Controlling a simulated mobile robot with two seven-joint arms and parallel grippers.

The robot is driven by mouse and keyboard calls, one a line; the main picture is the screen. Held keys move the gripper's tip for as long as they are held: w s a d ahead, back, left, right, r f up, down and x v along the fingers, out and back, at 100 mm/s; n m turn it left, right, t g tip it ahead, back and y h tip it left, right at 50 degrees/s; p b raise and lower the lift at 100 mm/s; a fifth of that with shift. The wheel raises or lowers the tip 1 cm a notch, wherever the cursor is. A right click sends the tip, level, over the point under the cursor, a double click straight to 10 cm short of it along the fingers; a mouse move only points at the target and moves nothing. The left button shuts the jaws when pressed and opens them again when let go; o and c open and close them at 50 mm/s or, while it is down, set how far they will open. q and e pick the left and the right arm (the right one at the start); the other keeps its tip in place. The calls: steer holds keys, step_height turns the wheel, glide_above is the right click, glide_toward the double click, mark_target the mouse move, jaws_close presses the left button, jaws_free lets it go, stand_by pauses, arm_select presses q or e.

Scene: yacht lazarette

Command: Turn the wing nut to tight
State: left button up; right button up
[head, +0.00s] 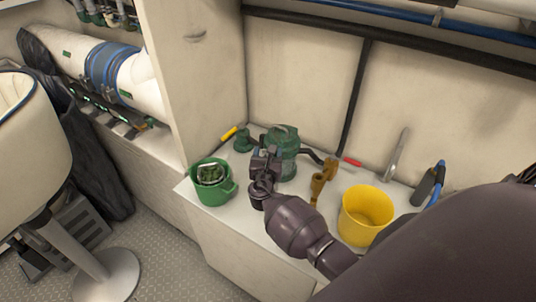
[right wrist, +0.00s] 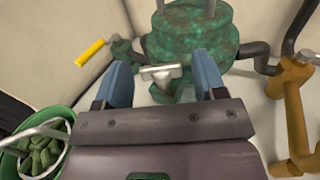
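A small pale metal wing nut (right wrist: 161,73) shows in the right wrist view, with its wings spread roughly sideways. It sits at the near side of a mottled green strainer body (right wrist: 193,40), which also shows in the head view (head: 284,150). My right gripper (right wrist: 165,78) is open, with one blue finger left of the wing nut and one right of it. I see a gap on both sides; its depth between the fingers is hard to tell. In the head view my right gripper (head: 265,157) is at the strainer's left front and hides the wing nut. My left gripper is not in view.
A green bucket (head: 213,194) with green contents stands left of my right gripper. A yellow-handled valve (head: 229,133) is behind it. Bronze fittings (head: 318,185), a red handle (head: 353,161) and a yellow bucket (head: 366,216) stand to the right. Walls close off the back.

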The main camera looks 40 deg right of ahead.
steer(key=c, duration=0.7)
steer(key=shift+w+a+f+m+g+h+b, duration=0.1)
steer(key=shift+m+g+h+b, duration=0.15)
steer(key=shift+m+g+h, duration=0.55)
steer(key=shift+w+a+m+g+h+b, duration=0.1)
steer(key=shift+m+g+h+b, duration=0.1)
steer(key=shift+m+g+h, duration=0.6)
steer(key=shift+c, duration=0.2)
steer(key=shift+w+m+g+h+b, duration=0.1)
steer(key=shift+m+g+h+b, duration=0.15)
steer(key=shift+m+g+h, duration=0.6)
steer(key=shift+m+g+h+b, duration=0.2)
steer(key=shift+m+g, duration=0.25)
steer(key=shift+g, duration=0.8)
steer(key=o, duration=0.9)
steer(key=shift+a, duration=0.1)
steer(key=v, duration=1)
steer(key=shift+a, duration=0.3)
